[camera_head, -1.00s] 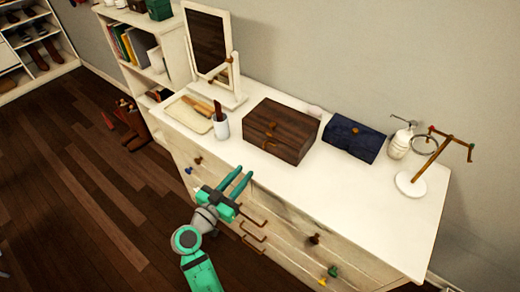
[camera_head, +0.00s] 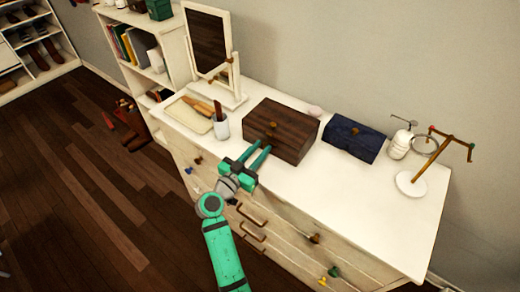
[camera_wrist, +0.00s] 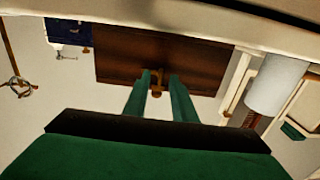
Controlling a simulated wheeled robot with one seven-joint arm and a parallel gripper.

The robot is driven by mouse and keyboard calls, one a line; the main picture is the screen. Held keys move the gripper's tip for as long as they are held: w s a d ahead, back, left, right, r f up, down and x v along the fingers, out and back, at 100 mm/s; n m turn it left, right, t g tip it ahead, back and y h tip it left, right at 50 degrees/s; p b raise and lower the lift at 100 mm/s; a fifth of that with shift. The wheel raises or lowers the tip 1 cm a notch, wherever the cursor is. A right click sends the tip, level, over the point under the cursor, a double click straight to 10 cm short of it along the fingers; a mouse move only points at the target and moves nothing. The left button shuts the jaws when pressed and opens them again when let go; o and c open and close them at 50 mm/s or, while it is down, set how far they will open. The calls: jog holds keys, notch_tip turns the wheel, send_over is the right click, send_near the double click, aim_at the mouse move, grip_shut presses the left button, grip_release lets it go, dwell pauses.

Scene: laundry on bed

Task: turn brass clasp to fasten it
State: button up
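A dark brown wooden box (camera_head: 285,127) stands on the white dresser top, its lid down. Its brass clasp shows in the wrist view (camera_wrist: 157,82) on the box front. In the head view a small brass knob (camera_head: 272,125) shows on the box; my fingers hide the lower front. My gripper (camera_head: 263,147) is open, its two green fingers pointing at the box front. In the wrist view my fingertips (camera_wrist: 160,74) lie either side of the clasp, with visible gaps. I cannot tell whether either finger touches it.
A dark blue box (camera_head: 350,143) with a brass knob stands right of the wooden box. Beyond it are a white dispenser (camera_head: 400,144) and a jewellery stand (camera_head: 411,183). A white cup (camera_head: 221,127), tray (camera_head: 188,117) and mirror (camera_head: 207,40) are at left. The dresser's front right top is clear.

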jog(key=shift+w, duration=0.1)
grip_shut()
